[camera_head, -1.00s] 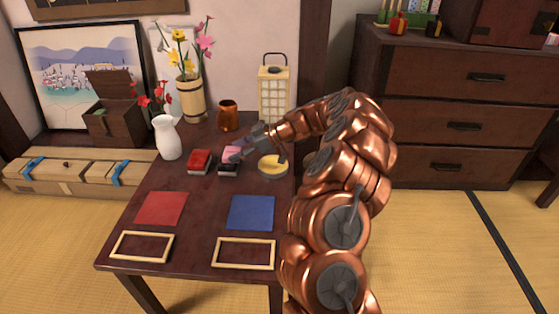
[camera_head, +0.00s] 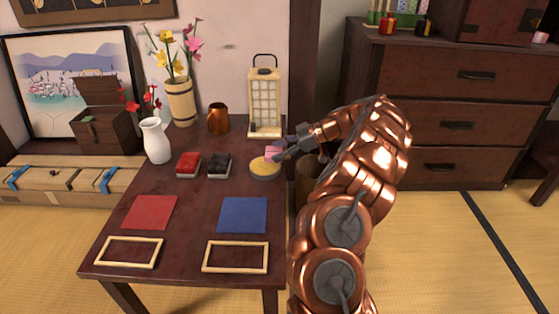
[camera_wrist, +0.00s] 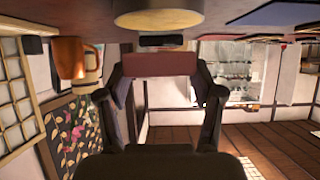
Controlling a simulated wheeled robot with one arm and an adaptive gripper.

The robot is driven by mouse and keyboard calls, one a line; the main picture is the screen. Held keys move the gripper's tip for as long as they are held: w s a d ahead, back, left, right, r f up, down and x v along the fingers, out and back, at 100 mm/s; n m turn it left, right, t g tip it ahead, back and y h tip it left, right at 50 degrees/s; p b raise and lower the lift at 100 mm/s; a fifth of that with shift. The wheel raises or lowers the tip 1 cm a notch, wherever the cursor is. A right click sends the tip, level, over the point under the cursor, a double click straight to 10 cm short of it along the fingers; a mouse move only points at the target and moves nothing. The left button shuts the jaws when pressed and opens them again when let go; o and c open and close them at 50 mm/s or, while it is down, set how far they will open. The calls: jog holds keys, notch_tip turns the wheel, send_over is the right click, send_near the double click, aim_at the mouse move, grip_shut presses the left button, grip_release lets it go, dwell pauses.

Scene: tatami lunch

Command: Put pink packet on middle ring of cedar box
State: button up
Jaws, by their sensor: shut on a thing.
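My gripper (camera_head: 276,151) is shut on the pink packet (camera_head: 272,153), just behind and above a low round box with a yellow top (camera_head: 263,166), at the table's right side. The round box may be the cedar box; its rings cannot be made out. In the wrist view the packet (camera_wrist: 160,64) looks reddish-brown, held between both fingers of my gripper (camera_wrist: 160,80). The round box (camera_wrist: 158,17) shows at the top edge there. I cannot tell whether the packet touches it.
A red packet (camera_head: 188,164) and a black packet (camera_head: 219,165) lie left of the round box. A lantern (camera_head: 264,105), copper mug (camera_head: 218,118) and white vase (camera_head: 156,141) stand behind. Red (camera_head: 149,212) and blue (camera_head: 243,215) squares and two empty frames lie in front.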

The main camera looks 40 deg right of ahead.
jog(key=shift+a+f+b, duration=0.1)
jog(key=shift+f+b, duration=0.45)
jog(key=shift+f, duration=1.1)
jog(key=shift+f, duration=0.1)
jog(key=o, duration=1)
jog(key=shift+r, duration=0.2)
jog(key=p+v, duration=0.3)
jog(key=v, duration=0.9)
jog(key=shift+f, duration=0.1)
